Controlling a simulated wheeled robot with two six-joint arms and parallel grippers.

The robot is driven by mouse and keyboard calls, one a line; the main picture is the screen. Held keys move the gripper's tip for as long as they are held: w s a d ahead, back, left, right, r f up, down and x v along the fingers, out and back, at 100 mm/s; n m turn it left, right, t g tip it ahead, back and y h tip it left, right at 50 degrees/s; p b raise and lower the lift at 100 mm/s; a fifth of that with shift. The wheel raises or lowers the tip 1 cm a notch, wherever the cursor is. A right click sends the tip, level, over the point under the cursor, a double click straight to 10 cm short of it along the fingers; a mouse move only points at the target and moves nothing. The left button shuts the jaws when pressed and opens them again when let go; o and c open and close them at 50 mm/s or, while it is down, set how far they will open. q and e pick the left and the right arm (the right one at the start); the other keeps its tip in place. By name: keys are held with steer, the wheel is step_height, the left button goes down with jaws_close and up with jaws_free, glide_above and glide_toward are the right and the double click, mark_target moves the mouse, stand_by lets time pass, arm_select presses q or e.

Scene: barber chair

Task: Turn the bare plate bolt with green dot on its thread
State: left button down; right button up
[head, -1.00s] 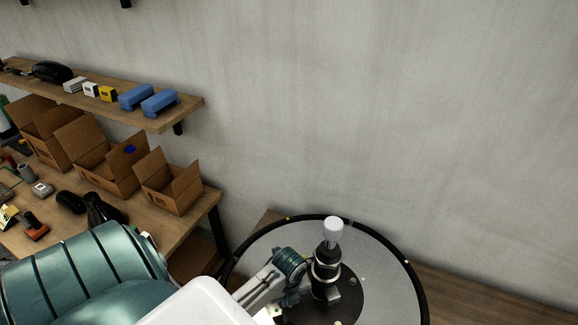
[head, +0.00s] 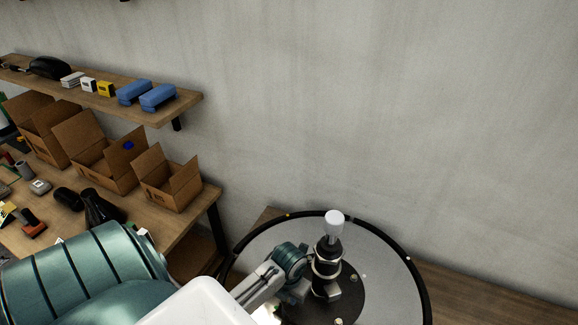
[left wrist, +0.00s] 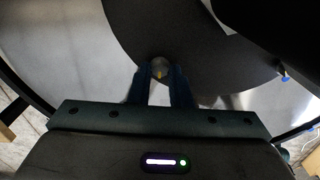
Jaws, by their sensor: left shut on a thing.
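The bare plate bolt (left wrist: 160,67) is a small round grey head with a yellowish tip, standing at the edge of a dark round plate (left wrist: 195,55) in the left wrist view. I cannot make out a green dot on it. My left gripper (left wrist: 160,76) is shut on this bolt, its two dark fingers on either side. In the head view my left arm reaches over the left side of the dark plate (head: 353,300), and its fingertips are hidden there. My right gripper is not in view.
A black column with a white top (head: 334,222) rises from the plate, close to my left wrist. Other small bolts (head: 364,277) stand on the plate. A grey disc (head: 395,270) with a black rim surrounds it. Workbench, cardboard boxes (head: 168,182) and a shelf are left.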

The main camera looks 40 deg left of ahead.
mark_target(289, 299)
arm_select(q)
steer(key=shift+m+b, duration=0.7)
steer(key=shift+b, duration=0.05)
steer(key=c, duration=1.3)
jaws_free()
steer(key=shift+c, duration=0.2)
steer(key=shift+r, duration=0.3)
step_height(289, 299, up, 6)
steer(key=shift+w+r+b, duration=0.1)
steer(key=shift+b, duration=0.85)
steer(key=shift+r+p, duration=0.9)
steer(key=shift+r, duration=1.15)
